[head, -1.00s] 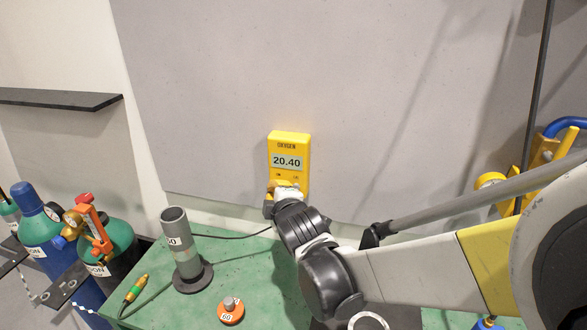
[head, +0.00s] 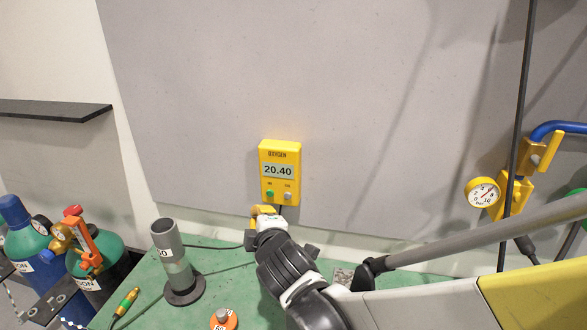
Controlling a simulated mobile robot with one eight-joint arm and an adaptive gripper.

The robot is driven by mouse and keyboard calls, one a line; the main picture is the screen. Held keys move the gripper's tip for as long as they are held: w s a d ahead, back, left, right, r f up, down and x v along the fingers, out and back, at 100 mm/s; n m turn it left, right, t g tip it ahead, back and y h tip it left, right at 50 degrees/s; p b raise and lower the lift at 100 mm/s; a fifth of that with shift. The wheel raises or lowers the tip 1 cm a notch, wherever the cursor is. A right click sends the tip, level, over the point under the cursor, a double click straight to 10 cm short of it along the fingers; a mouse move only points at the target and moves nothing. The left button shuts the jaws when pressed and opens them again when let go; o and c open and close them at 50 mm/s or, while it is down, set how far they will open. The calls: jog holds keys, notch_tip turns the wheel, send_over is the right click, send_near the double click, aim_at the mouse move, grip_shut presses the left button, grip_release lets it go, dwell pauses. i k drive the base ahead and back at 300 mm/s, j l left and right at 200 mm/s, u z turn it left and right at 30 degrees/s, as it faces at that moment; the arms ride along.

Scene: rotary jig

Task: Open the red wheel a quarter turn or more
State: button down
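No full red wheel is plain to me. A small red part (head: 73,211) sits atop the valve of the green-shouldered cylinder (head: 107,252) at the lower left, beside an orange bracket; I cannot tell whether it is the wheel. My gripper (head: 262,215) is near the middle of the view, just below the yellow oxygen meter, well to the right of the cylinders. I see it from behind, and its fingers are mostly hidden, so its opening does not show.
The oxygen meter (head: 280,171) reads 20.40 on the grey panel. A grey upright tube (head: 171,255) and an orange weight (head: 223,320) stand on the green bench (head: 150,285). A blue-topped cylinder (head: 25,238) is at far left.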

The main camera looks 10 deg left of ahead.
aim_at(76, 210)
jog(key=u, duration=1.95)
